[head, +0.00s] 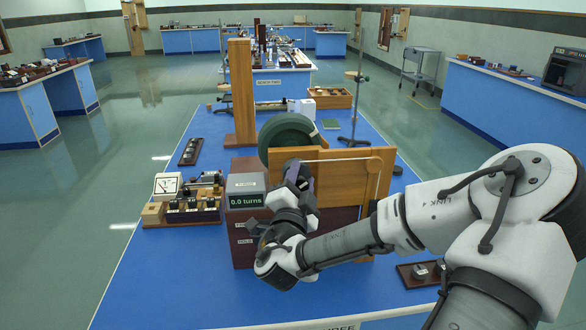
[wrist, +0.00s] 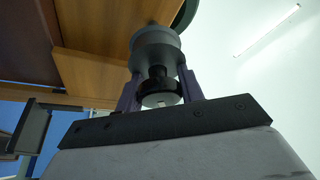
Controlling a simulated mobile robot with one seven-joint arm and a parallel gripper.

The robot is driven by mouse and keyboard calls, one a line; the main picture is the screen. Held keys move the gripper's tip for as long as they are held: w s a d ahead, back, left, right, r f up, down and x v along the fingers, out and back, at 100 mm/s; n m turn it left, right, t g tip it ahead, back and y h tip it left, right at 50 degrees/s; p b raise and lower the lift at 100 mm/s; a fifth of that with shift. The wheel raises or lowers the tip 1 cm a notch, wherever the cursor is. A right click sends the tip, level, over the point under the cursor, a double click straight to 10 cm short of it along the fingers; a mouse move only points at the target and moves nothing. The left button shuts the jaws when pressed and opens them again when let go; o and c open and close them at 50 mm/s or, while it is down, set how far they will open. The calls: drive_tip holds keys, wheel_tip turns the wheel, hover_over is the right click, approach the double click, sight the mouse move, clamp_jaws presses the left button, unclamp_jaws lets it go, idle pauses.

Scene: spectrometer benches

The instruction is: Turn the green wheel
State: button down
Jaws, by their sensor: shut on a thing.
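The green wheel (head: 287,130) stands upright behind a wooden board (head: 335,178) on the blue bench. Its lower part is hidden by the board and my gripper. My gripper (head: 299,176) is in front of the wheel's lower side. In the wrist view, my gripper (wrist: 160,92) has its two purple fingers on either side of a dark round knob (wrist: 158,78), shut on it. A grey disc-shaped part lies just beyond the knob. A green rim (wrist: 185,14) shows at the top. A display box (head: 246,193) left of my gripper reads 0.0 turns.
A tall wooden post (head: 241,92) stands behind the display box. A tray of small parts (head: 190,207) lies at the left, and a stand (head: 356,105) is behind at the right. The front left of the bench is clear.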

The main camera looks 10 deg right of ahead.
idle(0.3)
drive_tip(key=c, duration=0.9)
unclamp_jaws()
drive_tip(key=v, duration=0.7)
drive_tip(key=shift+s, duration=0.2)
drive_tip(key=shift+a, duration=0.15)
drive_tip(key=shift+c, duration=0.2)
